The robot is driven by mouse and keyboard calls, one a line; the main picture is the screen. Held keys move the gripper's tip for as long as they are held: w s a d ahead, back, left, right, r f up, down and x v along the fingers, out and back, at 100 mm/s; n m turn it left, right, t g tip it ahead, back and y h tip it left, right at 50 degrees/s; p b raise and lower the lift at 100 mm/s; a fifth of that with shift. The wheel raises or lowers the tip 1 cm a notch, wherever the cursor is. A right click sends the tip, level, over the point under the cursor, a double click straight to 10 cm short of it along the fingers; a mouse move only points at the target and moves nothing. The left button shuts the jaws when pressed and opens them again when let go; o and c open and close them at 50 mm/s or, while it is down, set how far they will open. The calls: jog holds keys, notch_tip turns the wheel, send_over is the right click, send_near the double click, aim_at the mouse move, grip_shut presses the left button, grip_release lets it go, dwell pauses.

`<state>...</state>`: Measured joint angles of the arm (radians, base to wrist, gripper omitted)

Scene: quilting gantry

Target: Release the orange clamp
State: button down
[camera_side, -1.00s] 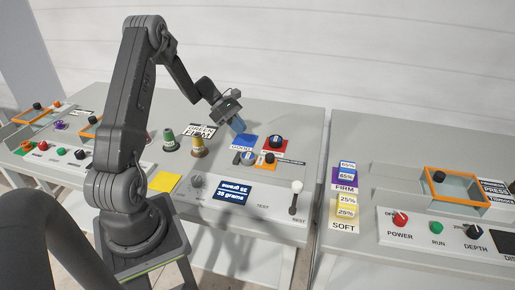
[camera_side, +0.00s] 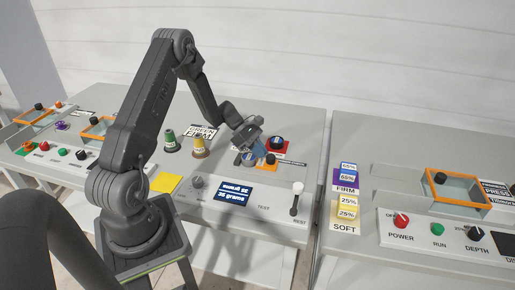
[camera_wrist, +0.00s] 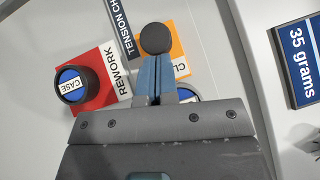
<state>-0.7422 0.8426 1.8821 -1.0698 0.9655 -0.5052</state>
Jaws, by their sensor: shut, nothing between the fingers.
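The orange clamp plate (camera_wrist: 179,58) carries a black round knob (camera_wrist: 156,38) and lettering starting "CL", partly hidden by my fingers. In the side view the orange plate (camera_side: 266,165) sits just in front of the red plate, with its black knob (camera_side: 270,158) on top. My gripper (camera_wrist: 155,60) shows two blue fingers side by side, shut with nothing held. Their tips overlap the knob's lower edge in the wrist view; whether they touch it I cannot tell. In the side view my gripper (camera_side: 259,152) is low, just left of the knob.
A black cylinder labelled CASE (camera_wrist: 72,84) stands on the red REWORK plate (camera_wrist: 107,62). A blue-and-white round top (camera_wrist: 186,95) is partly hidden behind my gripper. A green spool (camera_side: 170,142) and yellow spool (camera_side: 199,147) stand left. A display (camera_side: 233,193) and lever (camera_side: 297,190) are in front.

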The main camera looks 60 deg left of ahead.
jog(key=shift+d, duration=0.1)
jog(key=w+d, duration=0.3)
jog(key=shift+w+d, duration=0.3)
jog(key=shift+w, duration=0.05)
jog(key=shift+r, duration=0.1)
jog(key=v, duration=1)
